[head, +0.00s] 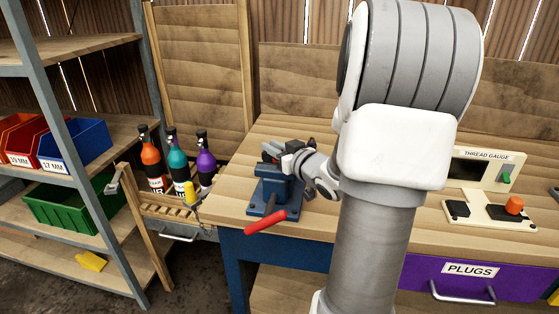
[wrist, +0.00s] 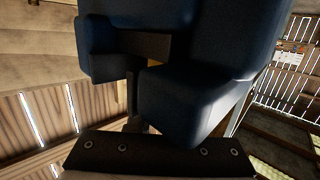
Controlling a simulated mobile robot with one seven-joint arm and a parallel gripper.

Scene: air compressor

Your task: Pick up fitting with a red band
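A blue bench vise (head: 270,190) with a red handle stands at the left front corner of the workbench. My gripper (head: 276,153) is at the top of the vise, reaching in from the right, close to its jaws. A small reddish patch shows by my fingertips in the head view, but it is too small to tell whether it belongs to a fitting with a red band. The wrist view is filled by dark blue vise blocks (wrist: 205,90) close up. My fingertips and anything between them are hidden or too dark there, so I cannot tell if they hold something.
The wooden workbench (head: 250,208) has a thread gauge (head: 490,185) at the right and a purple PLUGS drawer (head: 470,280) below it. Several colored bottles (head: 177,162) stand left of the bench. A shelf rack holds red, blue and green bins (head: 75,205).

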